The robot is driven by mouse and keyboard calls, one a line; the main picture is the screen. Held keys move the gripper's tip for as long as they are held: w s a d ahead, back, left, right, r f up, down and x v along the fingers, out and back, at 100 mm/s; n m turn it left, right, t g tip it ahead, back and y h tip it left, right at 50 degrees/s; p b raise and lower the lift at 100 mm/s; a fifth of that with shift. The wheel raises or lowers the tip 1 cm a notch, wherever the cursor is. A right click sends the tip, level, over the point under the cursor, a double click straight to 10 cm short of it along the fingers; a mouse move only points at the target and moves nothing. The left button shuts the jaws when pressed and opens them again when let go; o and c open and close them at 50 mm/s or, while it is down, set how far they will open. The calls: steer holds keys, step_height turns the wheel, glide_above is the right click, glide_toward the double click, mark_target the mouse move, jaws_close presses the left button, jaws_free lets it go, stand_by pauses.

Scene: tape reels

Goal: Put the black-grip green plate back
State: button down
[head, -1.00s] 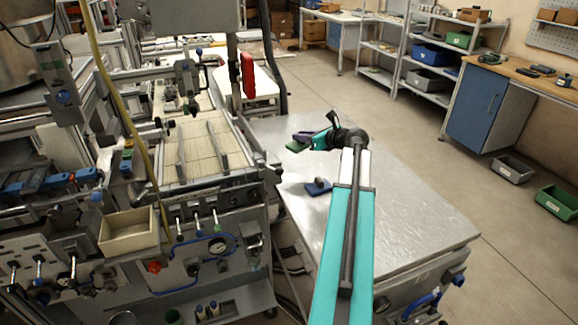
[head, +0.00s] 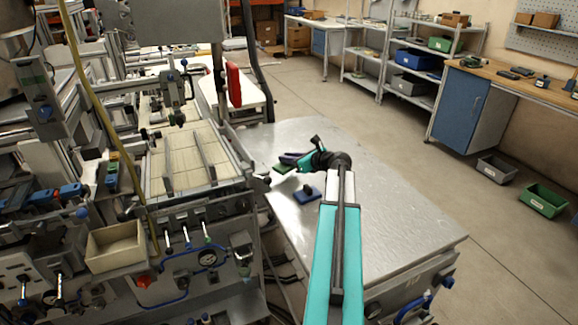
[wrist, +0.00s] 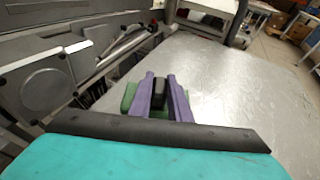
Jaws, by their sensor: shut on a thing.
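The green plate (wrist: 128,97) with its black grip (wrist: 158,95) shows in the wrist view between the purple fingers of my gripper (wrist: 164,88). The fingers are shut on the black grip, and parts of the plate stick out around them. In the head view the green plate (head: 283,168) shows at the tip of my gripper (head: 290,160), over the far left part of the metal table (head: 400,215). I cannot tell whether the plate touches the table. The fingers hide part of the plate.
A blue plate with a dark grip (head: 306,195) lies on the table below my gripper. The machine with its slatted bed (head: 185,158) stands along the table's left side. The table's right part is clear. Shelves (head: 412,65) and a workbench (head: 520,80) stand farther back.

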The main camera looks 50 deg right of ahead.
mark_target(293, 167)
steer(key=shift+f, duration=0.15)
steer(key=shift+f, duration=1.8)
steer(key=shift+f, duration=0.2)
steer(key=c, duration=1.6)
jaws_free()
steer(key=shift+c, duration=0.2)
steer(key=shift+s+r, duration=0.1)
steer(key=shift+r, duration=0.1)
steer(key=b+v, duration=0.1)
steer(key=v, duration=1.1)
steer(key=shift+b, duration=0.3)
